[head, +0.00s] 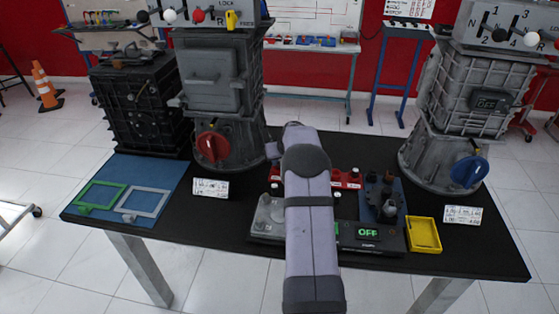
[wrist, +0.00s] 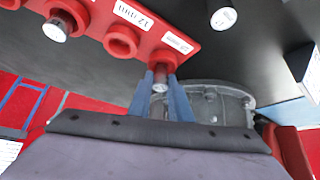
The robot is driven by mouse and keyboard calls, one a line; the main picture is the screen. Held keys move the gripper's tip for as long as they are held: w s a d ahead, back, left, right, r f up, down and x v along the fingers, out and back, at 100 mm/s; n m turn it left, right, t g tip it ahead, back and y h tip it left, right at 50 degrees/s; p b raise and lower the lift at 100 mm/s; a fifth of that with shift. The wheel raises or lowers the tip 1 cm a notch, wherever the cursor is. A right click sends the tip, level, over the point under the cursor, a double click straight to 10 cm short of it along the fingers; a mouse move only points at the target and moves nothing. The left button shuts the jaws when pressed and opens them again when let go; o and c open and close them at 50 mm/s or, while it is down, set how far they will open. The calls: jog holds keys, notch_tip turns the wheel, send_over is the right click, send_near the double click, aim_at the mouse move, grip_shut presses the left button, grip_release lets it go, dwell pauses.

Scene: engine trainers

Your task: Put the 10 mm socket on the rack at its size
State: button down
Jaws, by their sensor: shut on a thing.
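The red rack (wrist: 92,22) crosses the upper left of the wrist view, with round sockets' places and white size labels; one label seems to read 12 mm, the one nearest my gripper is too small to read. My gripper (wrist: 161,84) is shut on a small silver socket (wrist: 160,79) at the rack's near end. The socket is close to the end place, and I cannot tell whether it is seated there. In the head view the rack (head: 346,181) is partly hidden behind my arm, which also hides my gripper and the held socket.
Another socket (wrist: 58,27) stands on the rack, and one (wrist: 222,18) stands on the black table. A yellow tray (head: 424,236), an OFF display (head: 368,232) and a blue panel with parts (head: 383,196) are right of my arm. Large gearbox housings (head: 214,90) stand behind.

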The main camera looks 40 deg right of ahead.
jog(key=shift+s+a+f+b, duration=0.15)
jog(key=shift+s+f+b, duration=0.15)
jog(key=shift+f, duration=0.45)
jog(key=shift+s+a+f+b, duration=0.1)
jog(key=shift+s+f+b, duration=0.15)
jog(key=shift+f, duration=0.45)
jog(key=c, duration=1.6)
grip_release()
jog(key=shift+o, duration=0.2)
jog(key=shift+w+a, duration=0.1)
jog(key=shift+a, duration=0.05)
jog(key=shift+r, duration=0.15)
jog(key=shift+w+r+p, duration=0.2)
jog(key=shift+r+p, duration=0.25)
jog(key=shift+r, duration=0.05)
jog(key=shift+w+r+p, duration=0.15)
jog(key=shift+r+p, duration=0.3)
jog(key=shift+c, duration=0.4)
jog(key=shift+o, duration=1.2)
jog(key=shift+r, duration=0.25)
jog(key=shift+w+r+p, duration=0.1)
jog(key=shift+r+p, duration=0.2)
jog(key=shift+p, duration=0.05)
jog(key=shift+d+r+p, duration=0.2)
jog(key=shift+r+p, duration=0.25)
jog(key=shift+r, duration=0.5)
jog(key=shift+d+r+p, duration=0.2)
jog(key=shift+r+p, duration=0.25)
jog(key=shift+r, duration=0.45)
